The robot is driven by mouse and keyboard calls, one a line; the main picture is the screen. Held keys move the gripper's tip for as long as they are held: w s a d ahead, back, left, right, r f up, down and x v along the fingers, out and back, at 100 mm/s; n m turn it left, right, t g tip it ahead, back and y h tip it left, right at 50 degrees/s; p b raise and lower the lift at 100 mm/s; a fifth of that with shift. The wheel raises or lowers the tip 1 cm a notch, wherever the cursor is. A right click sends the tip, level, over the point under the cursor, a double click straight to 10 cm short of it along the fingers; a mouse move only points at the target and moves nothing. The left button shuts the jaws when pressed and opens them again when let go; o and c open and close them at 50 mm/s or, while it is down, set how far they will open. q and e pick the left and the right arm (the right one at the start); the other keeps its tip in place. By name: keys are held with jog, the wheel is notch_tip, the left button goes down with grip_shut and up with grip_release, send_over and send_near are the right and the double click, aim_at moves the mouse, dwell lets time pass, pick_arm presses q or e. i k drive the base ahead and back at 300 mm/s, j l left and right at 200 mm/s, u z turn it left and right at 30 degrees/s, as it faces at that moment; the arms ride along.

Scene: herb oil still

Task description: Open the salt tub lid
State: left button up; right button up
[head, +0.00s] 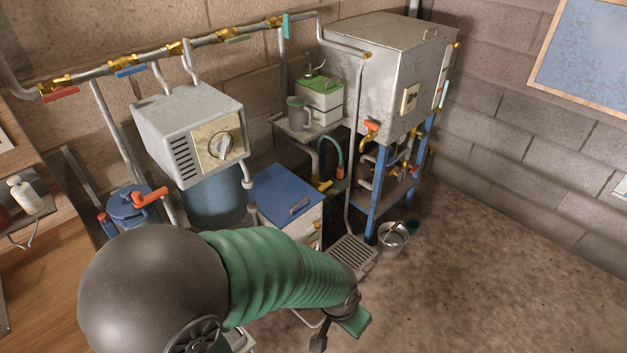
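A white tub (311,216) with a flat blue lid (275,187) stands in the middle of the head view, and I take it to be the salt tub. The lid lies flat and closed on it, with a small grey handle (299,205) near its front edge. My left arm comes in from the lower left and hides the lower part of the tub. My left gripper (337,332) is in front of and below the tub, apart from the lid. Its fingers look spread with nothing between them. My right gripper is not in view.
A grey control box (190,125) stands behind left of the tub. A blue-framed stand (378,190) with a metal tank (385,65) is at the right. A floor grate (353,252) and a bucket (392,240) lie right of the tub. The floor at right is clear.

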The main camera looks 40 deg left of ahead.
aim_at(281, 197)
jog(key=i+u, duration=0.35)
jog(key=u, duration=0.15)
jog(key=i+l+u, duration=0.2)
jog(key=i+u, duration=0.15)
jog(key=u, duration=0.15)
jog(key=i+l+u, duration=0.25)
jog(key=u, duration=0.25)
jog(key=i+l+u, duration=0.25)
jog(key=l+u, duration=0.25)
jog(key=i+l+u, duration=0.2)
jog(key=u, duration=0.3)
jog(key=i+l+u, duration=0.25)
jog(key=u, duration=0.2)
jog(key=i+l+u, duration=0.1)
jog(key=l+u, duration=0.4)
jog(key=i+l+u, duration=0.1)
jog(key=l+u, duration=0.25)
jog(key=u, duration=0.15)
